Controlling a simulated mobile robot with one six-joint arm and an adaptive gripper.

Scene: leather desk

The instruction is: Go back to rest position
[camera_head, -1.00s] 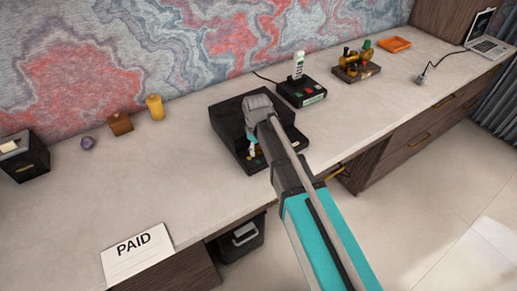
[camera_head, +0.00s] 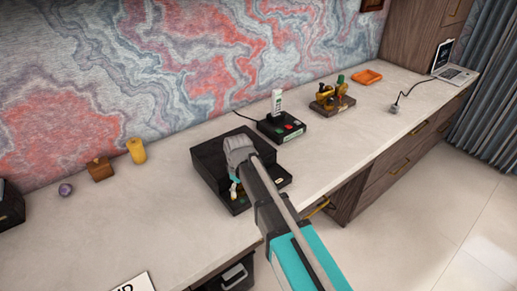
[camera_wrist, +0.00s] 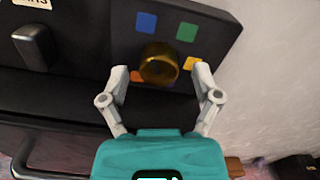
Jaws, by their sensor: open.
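My gripper (camera_wrist: 160,72) is open in the wrist view, with one grey finger on each side of a round brass knob (camera_wrist: 160,63). I cannot tell whether the fingers touch the knob. The knob sits on a black box (camera_wrist: 85,65) with blue, green, yellow and orange squares around it. In the head view the black box (camera_head: 208,158) stands on the pale desk, and my arm reaches over it. My gripper (camera_head: 236,188) is at the box's front there, and my wrist hides part of the box.
A black device with a white handset (camera_head: 277,103) stands right of the box. A wooden cube (camera_head: 100,170) and yellow cylinder (camera_head: 137,151) stand left. The front desk surface is mostly clear.

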